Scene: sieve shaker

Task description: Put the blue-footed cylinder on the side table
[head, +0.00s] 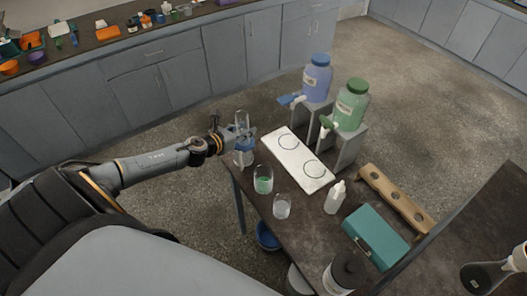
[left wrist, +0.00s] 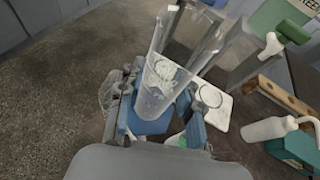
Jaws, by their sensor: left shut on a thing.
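The blue-footed cylinder (head: 242,119) is clear glass. My left gripper (head: 238,141) is shut on it near the back left corner of a dark table (head: 318,238). In the left wrist view the clear tube (left wrist: 168,80) leans toward the upper right, with its blue foot (left wrist: 150,123) between the fingers of the left gripper (left wrist: 160,112). A glass vessel (head: 244,158) shows just below the gripper at the table's corner; I cannot tell whether they touch. My right gripper is not in view.
The table holds a beaker with green liquid (head: 263,180), a clear beaker (head: 282,207), a white two-ring plate (head: 296,160), a wash bottle (head: 335,197), a teal box (head: 376,236), a wooden rack (head: 395,198) and blue and green jugs (head: 350,105) on stands. A blue bucket (head: 267,237) sits below.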

